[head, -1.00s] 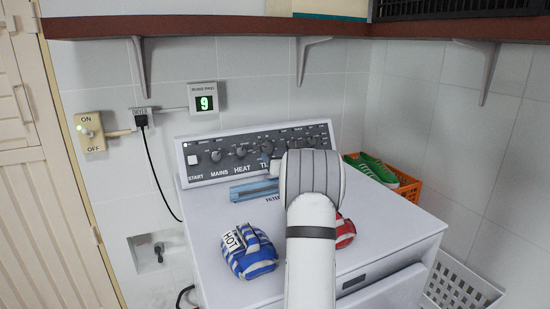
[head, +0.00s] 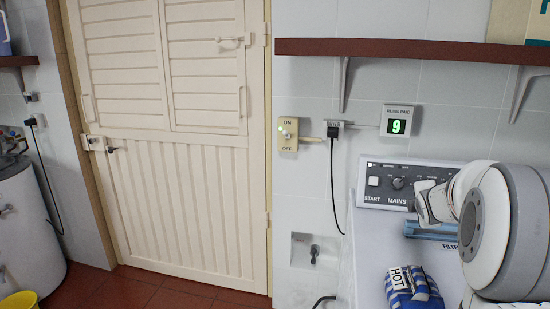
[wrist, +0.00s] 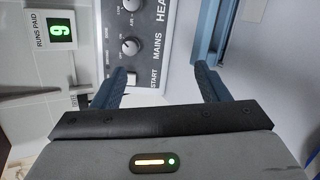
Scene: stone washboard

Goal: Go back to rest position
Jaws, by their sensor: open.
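My arm shows large at the right edge of the head view, above the white dryer top (head: 375,255). My gripper (wrist: 160,82) is open in the wrist view, with its two blue fingers apart and nothing between them. It faces the control panel (wrist: 135,45), with the START button and MAINS knob just beyond the fingers. The blue filter piece (head: 430,230) lies on the dryer behind my arm; it also shows in the wrist view (wrist: 208,40). The blue-and-white striped bundle labelled HOT (head: 412,288) sits on the dryer below my arm.
A runs-paid display (head: 397,120) reading 9 and an ON/OFF switch (head: 288,135) are on the wall. A brown shelf (head: 410,50) overhangs the dryer. The cream door (head: 180,200) is shut. A white tank (head: 30,225) stands far left; the tiled floor before the door looks clear.

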